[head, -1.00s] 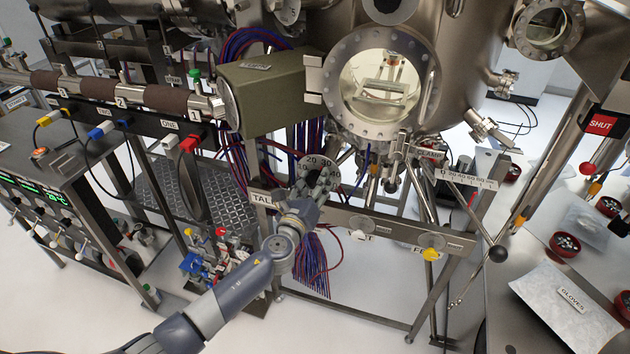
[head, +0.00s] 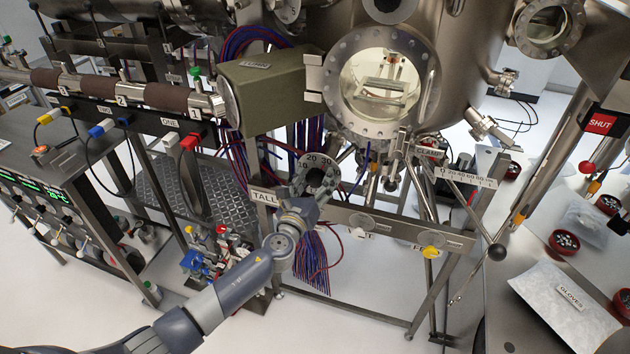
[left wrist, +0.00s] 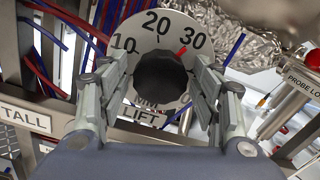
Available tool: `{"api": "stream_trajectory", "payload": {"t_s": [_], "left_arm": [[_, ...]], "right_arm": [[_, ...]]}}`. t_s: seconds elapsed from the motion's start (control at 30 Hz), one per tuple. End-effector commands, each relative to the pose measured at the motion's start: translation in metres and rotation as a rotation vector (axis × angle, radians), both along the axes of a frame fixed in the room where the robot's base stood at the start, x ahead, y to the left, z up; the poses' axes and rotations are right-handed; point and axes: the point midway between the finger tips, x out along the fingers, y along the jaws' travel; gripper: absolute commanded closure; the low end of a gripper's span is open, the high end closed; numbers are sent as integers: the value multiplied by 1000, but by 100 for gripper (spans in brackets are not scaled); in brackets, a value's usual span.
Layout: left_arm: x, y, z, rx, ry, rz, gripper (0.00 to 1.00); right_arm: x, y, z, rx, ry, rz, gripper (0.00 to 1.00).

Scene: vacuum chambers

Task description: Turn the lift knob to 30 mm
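The lift knob (left wrist: 162,78) is black and round, with a red pointer that lines up with the 30 on its pale dial (left wrist: 170,22) in the left wrist view. A LIFT label (left wrist: 143,115) lies below it. In the head view the dark knob (head: 316,178) sits on the grey dial plate (head: 318,160) at the frame's middle. My left gripper (left wrist: 161,70) has one finger on each side of the knob. Pale dial shows between the left finger and the knob, so the gripper looks open around it. My right gripper is not in view.
The knob sits on a metal frame rail (head: 385,225) with a TALL label (head: 264,197) to its left. An olive box (head: 270,92) and the chamber window (head: 380,85) are above. Red and blue cables (head: 310,265) hang below.

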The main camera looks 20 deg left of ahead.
Motion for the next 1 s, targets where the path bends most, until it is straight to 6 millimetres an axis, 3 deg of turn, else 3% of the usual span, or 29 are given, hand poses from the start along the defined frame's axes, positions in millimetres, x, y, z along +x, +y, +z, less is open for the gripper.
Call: {"api": "stream_trajectory", "payload": {"t_s": [0.3, 0.47, 1.0], "left_arm": [[-1, 0, 0, -1, 0, 0, 38], [-11, 0, -1, -1, 0, 0, 38], [-105, 4, -1, -2, 2, 0, 38]], "right_arm": [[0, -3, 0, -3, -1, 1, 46], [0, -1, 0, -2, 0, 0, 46], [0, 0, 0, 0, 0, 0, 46]]}}
